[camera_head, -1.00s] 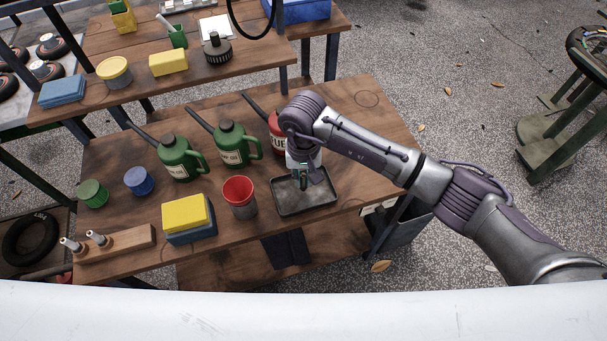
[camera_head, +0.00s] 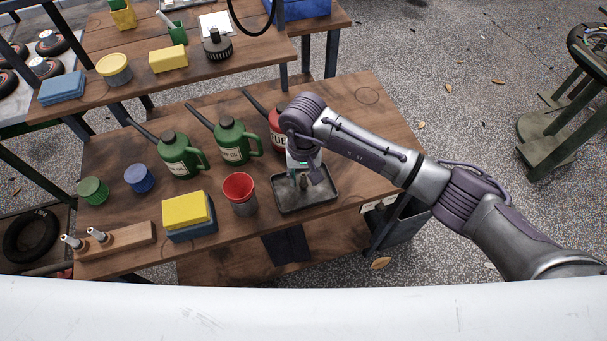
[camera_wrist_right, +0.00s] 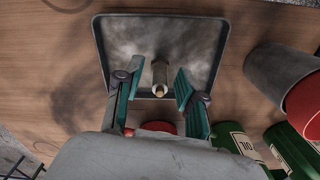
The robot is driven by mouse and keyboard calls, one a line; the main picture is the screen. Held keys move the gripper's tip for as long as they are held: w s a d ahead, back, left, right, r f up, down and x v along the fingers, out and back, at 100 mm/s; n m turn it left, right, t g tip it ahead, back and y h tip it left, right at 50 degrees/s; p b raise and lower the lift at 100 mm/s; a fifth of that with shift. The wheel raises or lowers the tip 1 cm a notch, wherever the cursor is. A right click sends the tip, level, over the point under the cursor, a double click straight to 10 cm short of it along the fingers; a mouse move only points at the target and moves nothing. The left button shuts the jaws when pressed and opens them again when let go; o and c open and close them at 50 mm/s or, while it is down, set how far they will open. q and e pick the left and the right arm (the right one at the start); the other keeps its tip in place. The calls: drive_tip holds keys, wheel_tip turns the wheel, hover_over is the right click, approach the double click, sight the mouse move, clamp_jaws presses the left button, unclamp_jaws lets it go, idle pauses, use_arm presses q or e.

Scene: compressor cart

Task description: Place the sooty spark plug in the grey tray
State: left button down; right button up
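The grey tray (camera_head: 330,197) lies at the right front of the lower bench top. It also fills the upper middle of the right wrist view (camera_wrist_right: 222,40). The dark sooty spark plug (camera_head: 304,181) is in the tray and appears to stand upright. In the right wrist view the plug (camera_wrist_right: 159,76) shows between the parted fingers, with a gap on either side. My right gripper (camera_head: 302,168) is open over the tray, its green-lined fingers (camera_wrist_right: 160,70) clear of the plug. My left gripper is not in view.
A red-topped grey cup (camera_head: 240,195) stands just left of the tray. A red fuel can (camera_head: 277,130) is behind it, partly hidden by my arm. Green oil cans (camera_head: 236,145), yellow and blue sponges (camera_head: 186,211) and a wooden rack with pale plugs (camera_head: 118,243) are further left.

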sight(303, 174)
drive_tip(key=shift+r, duration=0.35)
wheel_tip(303, 174, up, 11)
drive_tip(key=b, duration=0.3)
drive_tip(key=shift+f, duration=0.2)
drive_tip(key=shift+r, duration=0.45)
drive_tip(key=shift+a, duration=0.1)
